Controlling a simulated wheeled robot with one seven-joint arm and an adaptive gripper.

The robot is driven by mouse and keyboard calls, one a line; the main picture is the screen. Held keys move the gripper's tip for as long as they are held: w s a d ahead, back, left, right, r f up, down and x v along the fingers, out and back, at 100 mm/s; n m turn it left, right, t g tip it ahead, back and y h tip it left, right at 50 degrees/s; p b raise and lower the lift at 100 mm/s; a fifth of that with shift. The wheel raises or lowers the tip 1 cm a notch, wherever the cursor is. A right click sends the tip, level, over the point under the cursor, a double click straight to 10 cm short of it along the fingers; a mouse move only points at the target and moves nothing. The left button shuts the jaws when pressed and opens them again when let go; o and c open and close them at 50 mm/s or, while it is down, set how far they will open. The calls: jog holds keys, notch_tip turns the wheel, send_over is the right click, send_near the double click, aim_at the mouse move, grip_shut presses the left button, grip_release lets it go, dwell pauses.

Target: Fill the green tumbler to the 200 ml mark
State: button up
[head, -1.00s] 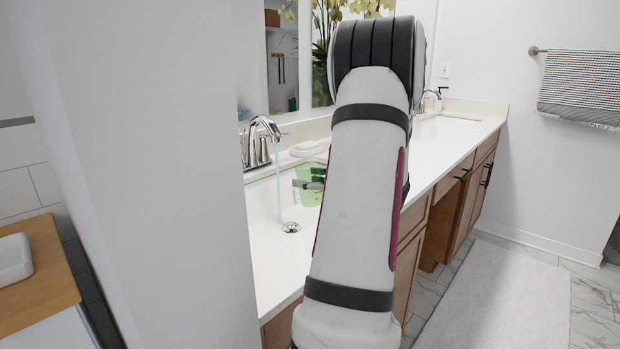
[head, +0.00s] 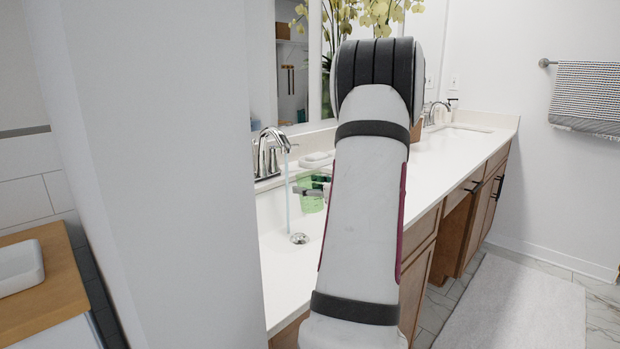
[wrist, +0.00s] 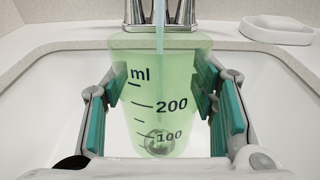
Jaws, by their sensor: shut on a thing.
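The green tumbler (wrist: 182,75) is translucent, with dark ml, 200 and 100 marks facing the wrist camera. It looks upright. My gripper (wrist: 163,108) is shut on it, with teal pads on both sides. In the head view the tumbler (head: 312,203) is over the basin, partly hidden by my arm. Water runs from the chrome faucet (head: 267,150). The stream (head: 287,185) falls left of the tumbler in that view, down near the drain (head: 299,238). In the wrist view the stream (wrist: 160,22) overlaps the tumbler's far rim. I cannot make out a water level inside.
A white soap dish (wrist: 277,28) sits on the counter behind the basin to the right. A white wall (head: 185,190) stands close on the left. The counter (head: 440,150) runs right to a second faucet (head: 437,108). A pale rug (head: 520,310) lies on the floor.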

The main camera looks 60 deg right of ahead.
jog(key=r+x, duration=0.1)
jog(key=x, duration=0.7)
jog(key=shift+w+b, duration=0.35)
jog(key=shift+w, duration=0.15)
jog(key=shift+s+d+r, duration=0.1)
jog(key=shift+r, duration=0.1)
dwell(6.4)
